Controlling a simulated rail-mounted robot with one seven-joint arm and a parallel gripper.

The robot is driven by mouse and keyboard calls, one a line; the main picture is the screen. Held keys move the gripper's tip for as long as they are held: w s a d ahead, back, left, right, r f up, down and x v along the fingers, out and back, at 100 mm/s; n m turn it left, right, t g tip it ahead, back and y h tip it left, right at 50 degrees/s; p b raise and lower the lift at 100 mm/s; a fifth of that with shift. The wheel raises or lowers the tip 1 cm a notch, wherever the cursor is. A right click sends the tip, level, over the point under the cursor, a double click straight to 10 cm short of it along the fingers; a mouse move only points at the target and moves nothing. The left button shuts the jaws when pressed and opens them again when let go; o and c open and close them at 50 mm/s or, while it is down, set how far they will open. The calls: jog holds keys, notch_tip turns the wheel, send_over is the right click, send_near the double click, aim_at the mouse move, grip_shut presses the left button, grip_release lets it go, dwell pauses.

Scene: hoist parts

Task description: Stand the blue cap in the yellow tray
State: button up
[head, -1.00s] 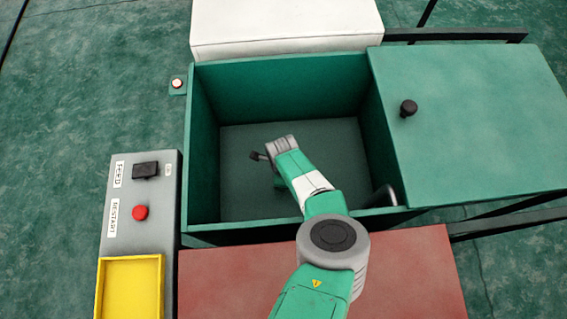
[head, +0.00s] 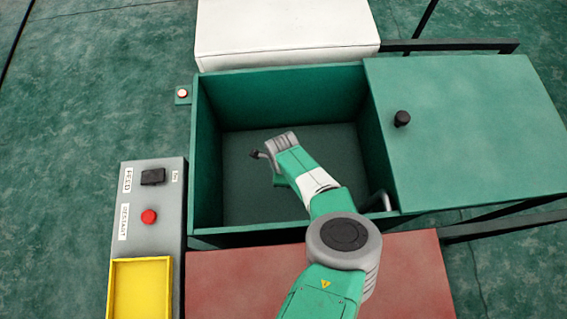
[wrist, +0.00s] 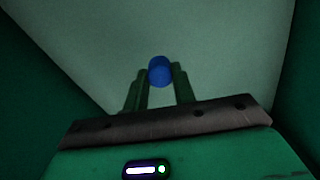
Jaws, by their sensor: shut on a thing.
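The blue cap (wrist: 160,71) sits between the fingertips of my gripper (wrist: 159,76) in the wrist view, and the gripper is shut on it. The cap looks round and solid blue, with the pale floor of the green bin behind it. In the head view my arm reaches down into the open bin (head: 335,236), and my fingers and the cap are hidden there. The yellow tray (head: 140,262) is at the lower left of the head view, cut by the frame edge. Its visible part is empty.
A grey panel with a black switch (head: 153,177) and a red button (head: 149,217) adjoins the tray. Bin walls surround my gripper. A green lid (head: 470,130) with a black knob covers the right side. A red-brown surface (head: 235,285) lies in front; a white box (head: 285,28) stands behind.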

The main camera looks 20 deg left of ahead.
notch_tip(320, 180, up, 5)
jog(key=shift+f+p, duration=0.15)
jog(key=shift+p, duration=0.75)
